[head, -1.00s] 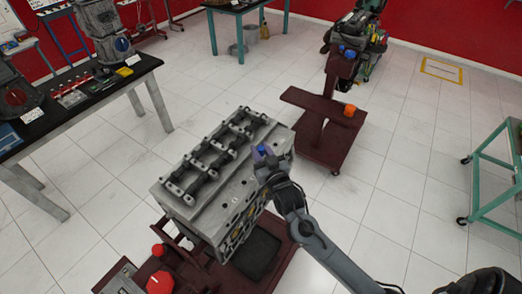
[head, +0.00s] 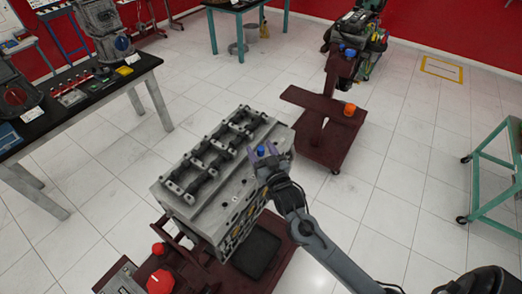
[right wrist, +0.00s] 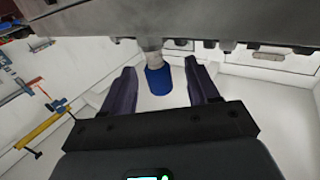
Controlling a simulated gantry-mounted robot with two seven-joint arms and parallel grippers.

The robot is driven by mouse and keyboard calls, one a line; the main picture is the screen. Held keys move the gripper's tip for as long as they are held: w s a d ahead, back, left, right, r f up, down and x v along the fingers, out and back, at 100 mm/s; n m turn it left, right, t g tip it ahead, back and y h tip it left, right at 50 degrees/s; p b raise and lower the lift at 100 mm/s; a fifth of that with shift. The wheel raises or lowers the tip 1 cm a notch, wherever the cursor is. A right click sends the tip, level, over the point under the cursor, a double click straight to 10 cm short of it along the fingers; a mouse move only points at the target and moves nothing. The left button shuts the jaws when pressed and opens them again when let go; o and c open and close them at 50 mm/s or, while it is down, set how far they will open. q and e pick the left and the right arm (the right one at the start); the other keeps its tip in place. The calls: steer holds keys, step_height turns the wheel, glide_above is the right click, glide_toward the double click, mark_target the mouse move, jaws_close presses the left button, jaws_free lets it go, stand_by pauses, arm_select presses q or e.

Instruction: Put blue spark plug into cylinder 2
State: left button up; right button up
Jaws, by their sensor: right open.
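The blue spark plug (head: 261,151) is at the right side of the grey engine block (head: 205,190). In the right wrist view the plug (right wrist: 158,82) has its pale end up against the block's face (right wrist: 200,18), apparently seated in a hole. Which cylinder it is at cannot be told. My right gripper (head: 270,157) is open, with its two fingers apart on either side of the plug. In the right wrist view there is a gap between the plug and each finger of the gripper (right wrist: 161,68). My left gripper is not in view.
The block sits on a dark red stand with a red knob (head: 159,282). Another dark red stand (head: 322,140) with an orange cap (head: 350,110) is behind it. A black-topped workbench (head: 95,92) is at left, a green cart (head: 490,180) at right. Open floor lies between.

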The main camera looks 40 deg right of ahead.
steer(key=b+v, duration=0.1)
steer(key=v, duration=0.9)
steer(key=s+a+f+n+g+y, duration=0.3)
steer(key=s+a+f+g, duration=0.3)
steer(key=s, duration=0.4)
steer(key=s+a+f+n+g+y, duration=0.2)
steer(key=s+a+f+g, duration=0.3)
steer(key=s+f+g, duration=0.4)
arm_select(q)
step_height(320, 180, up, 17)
steer(key=p, duration=1.8)
arm_select(e)
step_height(320, 180, up, 19)
steer(key=t, duration=0.1)
steer(key=shift+s, duration=0.15)
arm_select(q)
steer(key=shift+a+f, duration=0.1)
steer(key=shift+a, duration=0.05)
arm_select(e)
steer(key=shift+d, duration=0.15)
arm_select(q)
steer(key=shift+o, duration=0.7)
